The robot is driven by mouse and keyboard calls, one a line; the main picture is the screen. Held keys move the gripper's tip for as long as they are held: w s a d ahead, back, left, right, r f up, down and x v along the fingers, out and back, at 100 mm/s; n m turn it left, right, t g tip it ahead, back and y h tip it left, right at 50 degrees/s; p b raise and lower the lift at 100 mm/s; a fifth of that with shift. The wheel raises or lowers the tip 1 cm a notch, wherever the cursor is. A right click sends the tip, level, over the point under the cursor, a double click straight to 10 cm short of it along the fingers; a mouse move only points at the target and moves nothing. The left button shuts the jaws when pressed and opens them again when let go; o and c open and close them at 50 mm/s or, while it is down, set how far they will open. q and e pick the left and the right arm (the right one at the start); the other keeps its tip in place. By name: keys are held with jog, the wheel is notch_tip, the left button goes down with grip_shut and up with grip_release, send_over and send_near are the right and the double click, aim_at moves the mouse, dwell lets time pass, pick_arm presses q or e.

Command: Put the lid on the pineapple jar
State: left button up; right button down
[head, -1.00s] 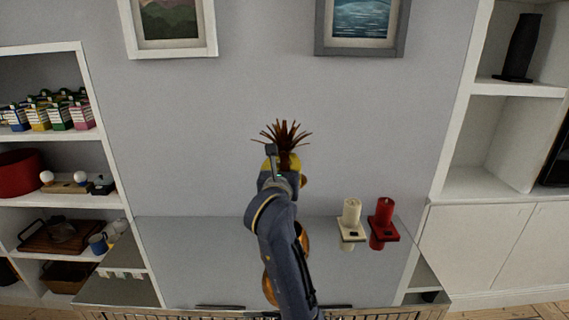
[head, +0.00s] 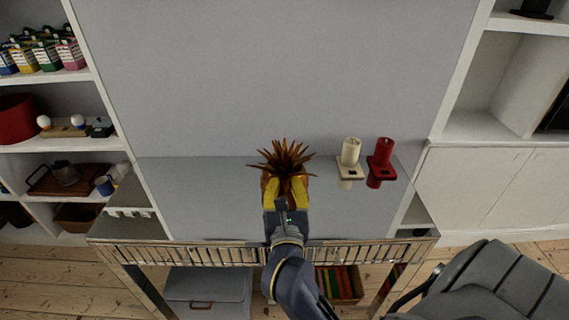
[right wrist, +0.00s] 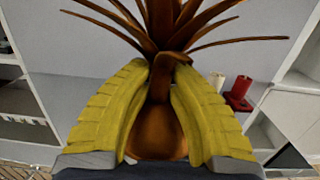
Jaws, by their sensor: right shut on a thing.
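The lid is a crown of brown, spiky leaves (head: 285,158); it also shows at the top of the right wrist view (right wrist: 172,30). My right gripper (head: 285,187) has its yellow ribbed fingers closed on the lid's narrow stem, one on each side. The rounded copper-brown jar body (right wrist: 157,135) shows between and below the fingers in the right wrist view. In the head view it is mostly hidden behind my gripper. The lid looks upright over the jar; I cannot tell whether they touch. My left gripper is not in view.
The tabletop left of the jar is clear. Shelves stand at both sides, and a dark chair (head: 490,290) is at lower right.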

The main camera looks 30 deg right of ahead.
jog(key=shift+s+a+f, duration=0.35)
jog(key=shift+s+a, duration=0.1)
jog(key=shift+s, duration=0.3)
jog(key=shift+w, duration=0.1)
jog(key=f+x, duration=0.2)
jog(key=x, duration=0.7)
jog(key=f+x, duration=0.2)
jog(key=x, duration=0.8)
jog(key=shift+w+d, duration=0.3)
jog(key=shift+d, duration=0.1)
dwell(0.6)
jog(key=shift+f, duration=0.4)
dwell(2.0)
jog(key=c, duration=0.7)
grip_release()
